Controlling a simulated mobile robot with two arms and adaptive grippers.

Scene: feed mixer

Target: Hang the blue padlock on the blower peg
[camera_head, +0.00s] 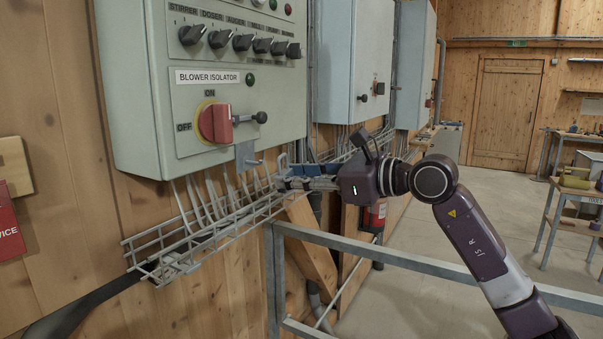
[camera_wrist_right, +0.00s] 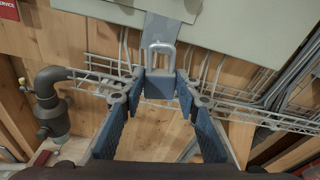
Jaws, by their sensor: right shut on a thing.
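The blue padlock (camera_wrist_right: 160,84) is between my right gripper's fingertips (camera_wrist_right: 159,88) in the right wrist view, with its grey shackle (camera_wrist_right: 162,53) upright. My right gripper (camera_head: 284,181) is shut on it. In the head view the padlock (camera_head: 283,163) is small and partly hidden by the fingers. The blower peg (camera_head: 256,161) sticks out from a grey bracket (camera_head: 244,153) under the blower isolator box, just left of the padlock. In the wrist view the shackle overlaps the bracket (camera_wrist_right: 166,28). I cannot tell whether it touches the peg. My left gripper is not in view.
The control box (camera_head: 232,84) with its red isolator switch (camera_head: 215,123) hangs above the bracket. A wire cable tray (camera_head: 195,240) runs below along the wooden wall. A grey railing (camera_head: 400,258) stands below my right arm.

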